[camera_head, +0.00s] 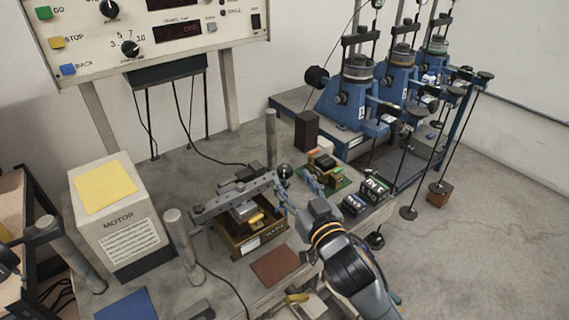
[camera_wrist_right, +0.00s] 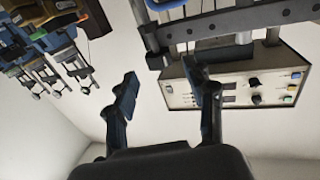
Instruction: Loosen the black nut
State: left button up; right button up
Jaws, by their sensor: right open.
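A round black knob (camera_head: 284,171) sits beside the grey lever bar on the bench rig. It may be the black nut, but it is too small to tell. My right gripper (camera_head: 291,184) reaches over the bench from the lower right, with its fingers spread close to this knob and the rig's right end. In the right wrist view the two fingers (camera_wrist_right: 163,75) stand well apart with nothing between them. I do not see a clear black nut in that view. My left gripper does not show.
The brass-coloured rig (camera_head: 240,240) stands mid-bench. A motor box (camera_head: 125,230) is left, and a control panel (camera_head: 165,50) is behind; the panel (camera_wrist_right: 245,88) also shows in the wrist view. Blue lever frames (camera_head: 345,105) stand back right. Small black blocks (camera_head: 375,187) lie near the bench's right edge.

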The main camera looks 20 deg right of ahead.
aim_at(288, 174)
jog(key=w, duration=0.2)
jog(key=w+p, duration=0.1)
jog(key=w, duration=0.2)
jog(key=shift+a+r, duration=0.1)
jog(key=shift+a, duration=0.1)
jog(key=shift+w, duration=0.15)
jog(key=shift+c, duration=1.1)
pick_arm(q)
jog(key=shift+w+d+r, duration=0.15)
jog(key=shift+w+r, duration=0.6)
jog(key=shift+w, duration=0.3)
pick_arm(e)
grip_shut()
